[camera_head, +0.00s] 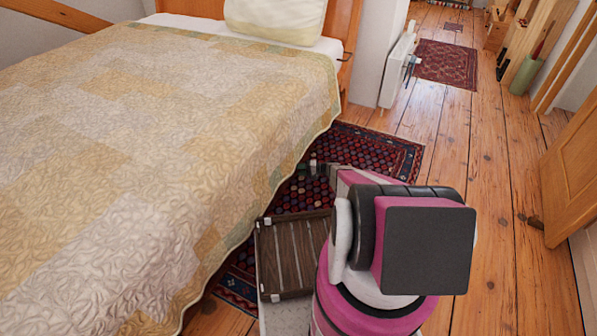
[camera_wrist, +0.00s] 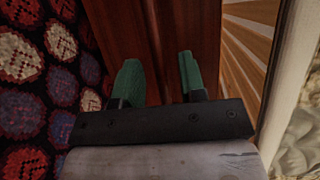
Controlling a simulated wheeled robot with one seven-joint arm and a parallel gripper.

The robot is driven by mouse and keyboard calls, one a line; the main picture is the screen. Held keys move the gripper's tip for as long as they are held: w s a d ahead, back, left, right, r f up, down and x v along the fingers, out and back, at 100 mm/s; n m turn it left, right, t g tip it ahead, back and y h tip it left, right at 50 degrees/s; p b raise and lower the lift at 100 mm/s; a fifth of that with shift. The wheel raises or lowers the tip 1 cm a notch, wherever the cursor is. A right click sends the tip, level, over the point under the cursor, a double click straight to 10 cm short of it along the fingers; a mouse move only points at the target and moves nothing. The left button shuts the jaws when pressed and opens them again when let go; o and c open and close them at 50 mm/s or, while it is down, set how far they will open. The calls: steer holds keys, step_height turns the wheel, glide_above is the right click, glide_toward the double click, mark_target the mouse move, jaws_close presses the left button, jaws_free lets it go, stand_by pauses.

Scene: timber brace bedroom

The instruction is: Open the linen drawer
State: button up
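My gripper (camera_head: 313,169) is low beside the bed's right side in the head view, partly hidden by my arm. In the wrist view its two green fingers (camera_wrist: 159,72) are apart with nothing between them. A reddish-brown wooden surface (camera_wrist: 155,30) lies just beyond the fingertips; I cannot tell whether it is the linen drawer's front or whether the fingers touch it. No drawer handle is clear in either view. In the head view the quilt and my arm hide the lower side of the bed.
The bed (camera_head: 150,130) with its hanging quilt fills the left. A dark patterned rug (camera_head: 375,150) lies beside it and shows in the wrist view (camera_wrist: 35,90). A brown slatted wooden panel (camera_head: 285,255) is below my arm. The plank floor (camera_head: 480,190) at right is clear.

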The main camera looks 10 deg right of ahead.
steer(key=shift+x, duration=0.75)
jaws_close()
steer(key=shift+d, duration=0.1)
